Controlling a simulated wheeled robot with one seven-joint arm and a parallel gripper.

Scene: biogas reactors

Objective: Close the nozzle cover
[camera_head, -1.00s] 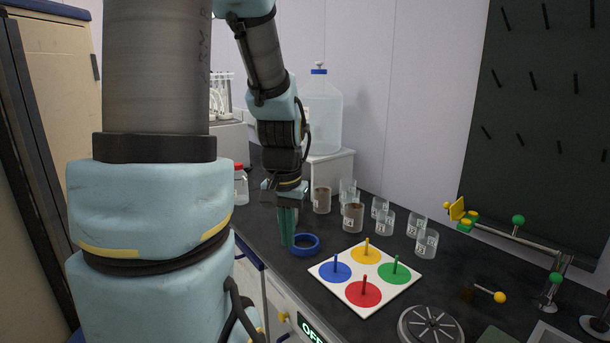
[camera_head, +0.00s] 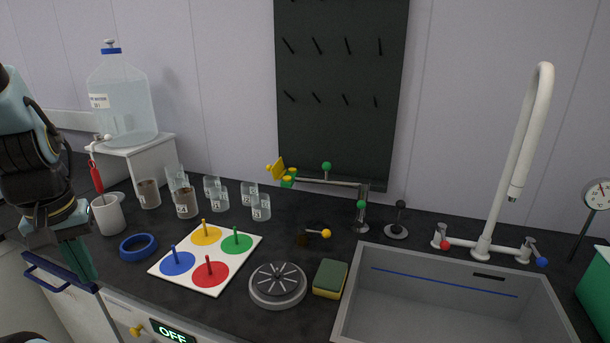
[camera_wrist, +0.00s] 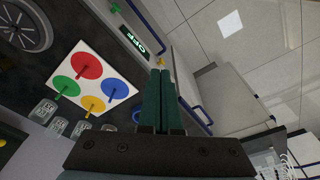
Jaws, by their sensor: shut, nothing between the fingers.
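The nozzle (camera_head: 330,181) is a thin metal pipe with green fittings on a stand at the back of the bench. At its left end, the yellow nozzle cover (camera_head: 276,168) stands tilted up, open, beside a green and yellow end piece (camera_head: 288,178). My gripper (camera_head: 88,277) is at the far left in the head view, pointing down near the bench's front edge, well away from the nozzle. Its green fingers are shut together and empty, as the wrist view (camera_wrist: 160,72) also shows. The nozzle and cover are not in the wrist view.
A blue ring (camera_head: 138,246) lies close to my gripper. A white board with coloured discs and pegs (camera_head: 229,272), several beakers (camera_head: 219,200), a wheel-like disc (camera_head: 278,286), a sponge (camera_head: 330,279) and a sink (camera_head: 450,300) share the bench. Space before the nozzle tip is clear.

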